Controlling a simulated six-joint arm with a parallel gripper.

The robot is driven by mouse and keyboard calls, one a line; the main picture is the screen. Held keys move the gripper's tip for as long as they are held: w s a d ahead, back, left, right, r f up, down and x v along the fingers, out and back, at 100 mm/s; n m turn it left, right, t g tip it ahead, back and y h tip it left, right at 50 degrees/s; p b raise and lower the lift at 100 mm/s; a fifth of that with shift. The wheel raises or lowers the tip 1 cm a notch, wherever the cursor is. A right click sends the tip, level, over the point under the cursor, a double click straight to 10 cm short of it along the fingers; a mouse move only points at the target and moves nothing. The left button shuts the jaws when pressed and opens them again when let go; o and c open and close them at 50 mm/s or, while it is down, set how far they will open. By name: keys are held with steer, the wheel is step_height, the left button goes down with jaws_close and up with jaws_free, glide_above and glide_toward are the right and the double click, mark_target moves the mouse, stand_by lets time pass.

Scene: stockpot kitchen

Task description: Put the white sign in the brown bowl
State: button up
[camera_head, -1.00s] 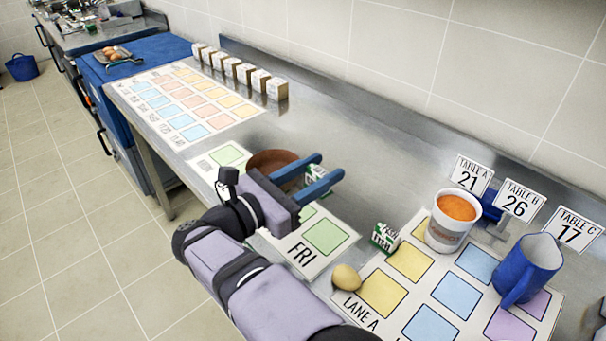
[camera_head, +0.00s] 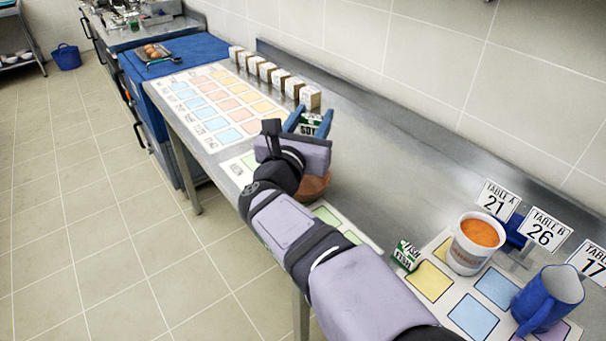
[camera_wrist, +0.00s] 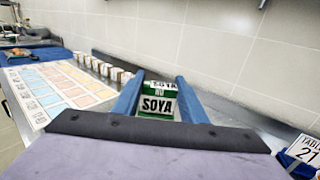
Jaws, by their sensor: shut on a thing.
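My gripper (camera_head: 309,120) is shut on a white sign with green edges (camera_head: 310,128) that reads "SOYA". In the wrist view, the sign (camera_wrist: 157,104) sits upright between the blue fingers and reads "NO SOYA". The brown bowl (camera_head: 315,188) stands on the counter below and nearer than the gripper in the head view. My gripper and wrist hide much of the bowl. The held sign is above the counter, beyond the bowl. The bowl does not show in the wrist view.
Several small boxes (camera_head: 266,71) line the back behind a colored chart (camera_head: 215,98). At right are a soup container (camera_head: 468,255), a blue pitcher (camera_head: 548,299), another green-and-white sign (camera_head: 406,255) and table number signs (camera_head: 498,200). The counter's middle back is clear.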

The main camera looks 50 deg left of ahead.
steer(key=s+a+f+n+g+y+p, duration=0.1)
steer(key=s+a+f+n+g+y, duration=0.1)
steer(key=f, duration=1)
steer(key=shift+s+a, duration=0.4)
steer(key=shift+a, duration=0.3)
steer(key=shift+f+b, duration=0.75)
steer(key=shift+b, duration=0.3)
steer(key=o, duration=1)
steer(key=shift+r, duration=0.15)
